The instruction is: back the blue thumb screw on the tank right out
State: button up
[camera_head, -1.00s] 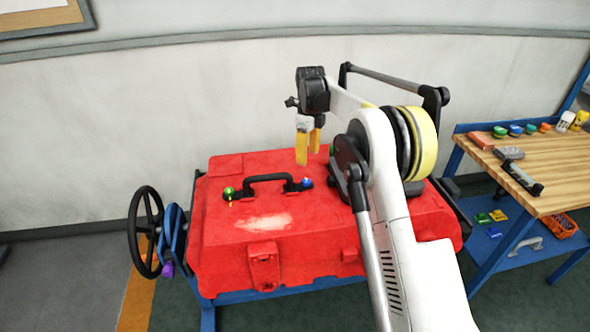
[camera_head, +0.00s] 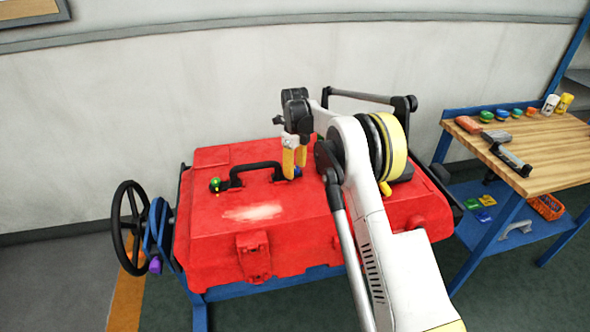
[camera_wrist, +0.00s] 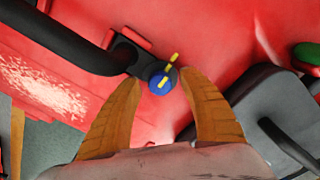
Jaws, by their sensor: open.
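The blue thumb screw (camera_wrist: 159,83) with a yellow cross bar stands on the red tank (camera_head: 208,247), at the end of the black handle (camera_wrist: 70,40). In the wrist view it lies between and slightly beyond the two yellow fingertips of my gripper (camera_wrist: 158,76), which is open and empty. In the head view only a bit of the blue screw (camera_head: 297,171) shows beside my gripper (camera_head: 294,177), which hangs over it from above. A green thumb screw (camera_head: 215,184) with a yellow part sits at the handle's other end. Whether a finger touches the blue screw I cannot tell.
A dark fitting (camera_wrist: 265,105) stands close to the right finger, with another green knob (camera_wrist: 307,53) beyond it. A black handwheel (camera_head: 128,222) is at the tank's left. A wooden workbench (camera_head: 520,160) with several small items stands at the right.

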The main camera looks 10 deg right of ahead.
grip_shut()
jog(key=shift+n, duration=0.3)
